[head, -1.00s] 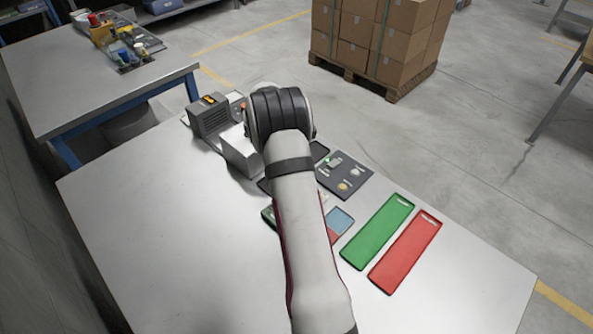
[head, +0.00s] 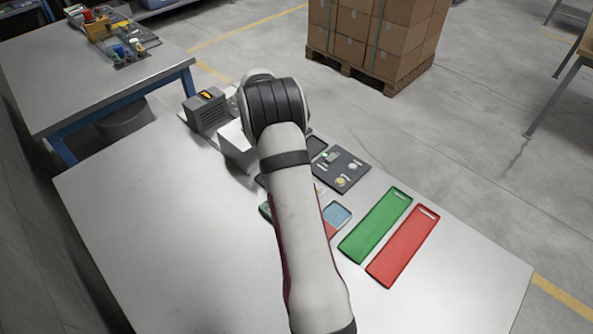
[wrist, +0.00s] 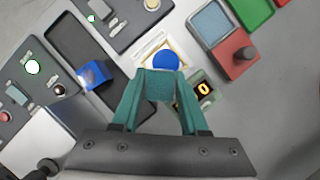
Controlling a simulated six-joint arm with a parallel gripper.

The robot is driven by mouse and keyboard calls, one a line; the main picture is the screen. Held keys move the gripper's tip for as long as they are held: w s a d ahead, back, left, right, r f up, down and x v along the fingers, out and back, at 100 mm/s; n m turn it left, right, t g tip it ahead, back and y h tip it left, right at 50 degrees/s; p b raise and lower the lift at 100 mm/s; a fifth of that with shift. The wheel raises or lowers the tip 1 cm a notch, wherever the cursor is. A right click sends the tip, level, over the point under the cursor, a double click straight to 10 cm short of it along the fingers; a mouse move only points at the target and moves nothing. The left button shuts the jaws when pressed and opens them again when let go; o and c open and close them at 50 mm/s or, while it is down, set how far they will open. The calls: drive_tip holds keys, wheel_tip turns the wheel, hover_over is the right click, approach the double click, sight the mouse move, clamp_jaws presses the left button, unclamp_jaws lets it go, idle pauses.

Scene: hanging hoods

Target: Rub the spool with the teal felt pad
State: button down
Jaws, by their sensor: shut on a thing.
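My gripper (wrist: 158,90) shows in the wrist view, its two teal fingers closed on a small teal block between the tips, which looks like the teal felt pad (wrist: 158,85). A round blue thing, probably the spool (wrist: 166,61), shows just beyond the pad, over a white card with a yellowish border. The pad overlaps its near edge in the picture; I cannot tell if they touch. In the head view my own arm hides the gripper, pad and spool.
A red block with a dark knob (wrist: 242,57) is at right. Green (head: 375,225) and red trays (head: 403,246) lie right; the table's left side is clear.

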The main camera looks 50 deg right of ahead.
drive_tip(key=shift+r, duration=2.7)
drive_tip(key=a+r+m+y, duration=0.1)
drive_tip(key=a+r+m, duration=0.2)
drive_tip(key=a, duration=0.7)
drive_tip(key=s+a+r+m+y, duration=0.1)
drive_tip(key=a+r+m, duration=0.2)
drive_tip(key=a+r, duration=0.4)
drive_tip(key=a+r+m+g+y, duration=0.1)
drive_tip(key=a+r+m, duration=0.2)
drive_tip(key=a, duration=1.1)
wheel_tip(320, 180, up, 2)
drive_tip(key=shift+s, duration=0.3)
drive_tip(key=shift+d, duration=0.1)
